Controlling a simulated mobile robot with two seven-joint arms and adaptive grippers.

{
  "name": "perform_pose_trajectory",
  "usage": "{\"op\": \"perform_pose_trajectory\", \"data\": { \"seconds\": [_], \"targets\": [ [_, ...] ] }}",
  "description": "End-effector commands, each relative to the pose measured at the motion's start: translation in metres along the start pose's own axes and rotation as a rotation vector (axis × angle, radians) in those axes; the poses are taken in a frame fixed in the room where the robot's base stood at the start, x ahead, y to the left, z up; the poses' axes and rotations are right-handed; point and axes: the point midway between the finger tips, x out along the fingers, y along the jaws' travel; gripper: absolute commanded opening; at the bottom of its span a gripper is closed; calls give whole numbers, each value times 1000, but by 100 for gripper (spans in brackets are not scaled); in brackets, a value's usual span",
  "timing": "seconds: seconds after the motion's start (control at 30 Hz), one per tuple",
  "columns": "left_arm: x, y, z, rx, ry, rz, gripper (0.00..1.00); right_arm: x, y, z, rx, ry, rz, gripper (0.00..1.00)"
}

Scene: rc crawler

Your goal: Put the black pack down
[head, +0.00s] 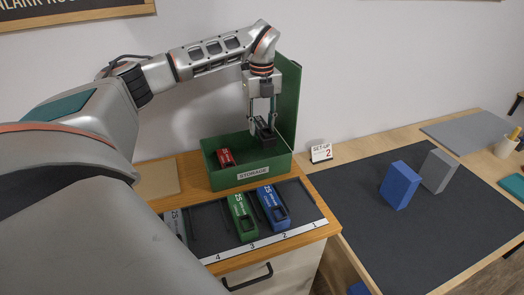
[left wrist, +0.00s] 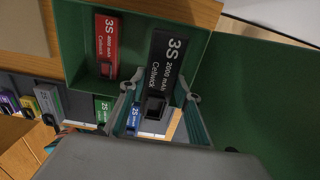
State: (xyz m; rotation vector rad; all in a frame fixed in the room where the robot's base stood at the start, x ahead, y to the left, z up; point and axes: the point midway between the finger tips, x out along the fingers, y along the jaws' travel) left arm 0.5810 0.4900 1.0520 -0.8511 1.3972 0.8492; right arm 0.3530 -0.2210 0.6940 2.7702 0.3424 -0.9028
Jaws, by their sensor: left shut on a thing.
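The black pack (head: 265,131) is between the fingers of my left gripper (head: 262,115), over the right part of the green storage box (head: 238,182). In the left wrist view the black pack (left wrist: 163,72) shows its "3S 2000 mAh" label between the fingers. My left gripper is shut on it. I cannot tell whether the pack touches the box floor. A red pack (head: 226,158) lies in the left part of the box; it also shows in the left wrist view (left wrist: 107,42). My right gripper is not in view.
In front of the box, a numbered tray (head: 212,238) holds green (head: 242,216), blue (head: 272,205) and grey (head: 176,225) packs. A tall green panel (head: 288,105) rises behind the box. A dark mat (head: 380,235) at right bears a blue block (head: 400,185) and a grey block (head: 438,170).

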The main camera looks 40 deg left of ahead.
Motion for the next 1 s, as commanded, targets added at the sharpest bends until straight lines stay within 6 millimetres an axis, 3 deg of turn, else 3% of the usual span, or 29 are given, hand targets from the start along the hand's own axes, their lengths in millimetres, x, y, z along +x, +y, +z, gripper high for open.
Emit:
{"op": "perform_pose_trajectory", "data": {
  "seconds": [0.1, 0.23, 0.47, 0.73, 1.0],
  "targets": [
    [29, 0, -1, 1, 3, 2, 2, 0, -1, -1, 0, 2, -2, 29],
    [50, 0, -1, 0, 3, 1, 2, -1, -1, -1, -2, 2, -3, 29],
    [65, -1, -1, 0, 1, -1, 2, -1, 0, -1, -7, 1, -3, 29],
    [97, 0, -1, 0, 2, 0, 2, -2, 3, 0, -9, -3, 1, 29],
    [99, 0, 0, 0, 1, -2, 2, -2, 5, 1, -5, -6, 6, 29]
  ]
}}
